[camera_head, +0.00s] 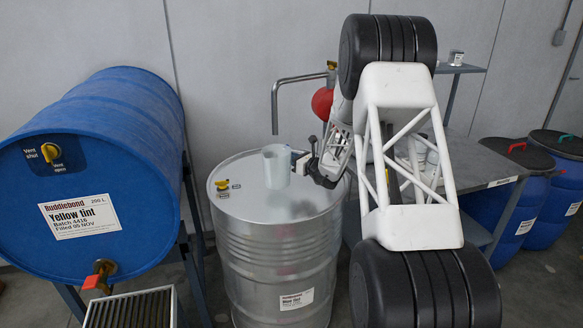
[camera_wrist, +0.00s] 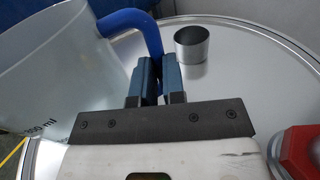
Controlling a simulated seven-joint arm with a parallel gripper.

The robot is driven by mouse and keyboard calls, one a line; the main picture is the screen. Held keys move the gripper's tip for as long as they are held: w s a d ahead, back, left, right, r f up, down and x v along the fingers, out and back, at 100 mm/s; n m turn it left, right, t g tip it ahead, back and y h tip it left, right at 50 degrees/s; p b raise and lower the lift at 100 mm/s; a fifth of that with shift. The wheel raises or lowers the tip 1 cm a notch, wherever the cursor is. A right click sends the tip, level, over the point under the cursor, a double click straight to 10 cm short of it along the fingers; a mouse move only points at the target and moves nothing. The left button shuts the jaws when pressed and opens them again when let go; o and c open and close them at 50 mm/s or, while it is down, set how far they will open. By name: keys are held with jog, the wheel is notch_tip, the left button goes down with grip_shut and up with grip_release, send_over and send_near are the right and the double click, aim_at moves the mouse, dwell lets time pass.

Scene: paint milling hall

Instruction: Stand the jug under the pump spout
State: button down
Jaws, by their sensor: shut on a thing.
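The jug (camera_head: 277,167) is translucent, with a blue handle (camera_wrist: 142,28) that shows in the wrist view. My gripper (camera_head: 303,160) is shut on the handle, to the right of the jug; its dark fingers (camera_wrist: 157,78) show in the wrist view. The jug looks upright over the top of the silver drum (camera_head: 265,240); I cannot tell whether it touches the lid. The pump spout (camera_head: 275,112) is a grey pipe that bends down, its end just above the jug's mouth in the head view. Their alignment in depth is unclear.
A small metal cup (camera_wrist: 192,45) stands on the drum lid beyond my fingers. A red part (camera_wrist: 300,148) is at the right edge. A red ball (camera_head: 322,103) is beside the pipe. A yellow cap (camera_head: 222,186) is on the lid. A blue drum (camera_head: 105,150) lies left.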

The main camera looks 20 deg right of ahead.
jog(key=shift+f, duration=1.75)
jog(key=shift+f, duration=0.1)
jog(key=c, duration=1.2)
grip_release()
jog(key=shift+s, duration=0.1)
jog(key=shift+s+d, duration=0.45)
jog(key=shift+s, duration=0.1)
jog(key=v, duration=1)
jog(key=shift+s+d, duration=0.15)
jog(key=shift+s, duration=0.1)
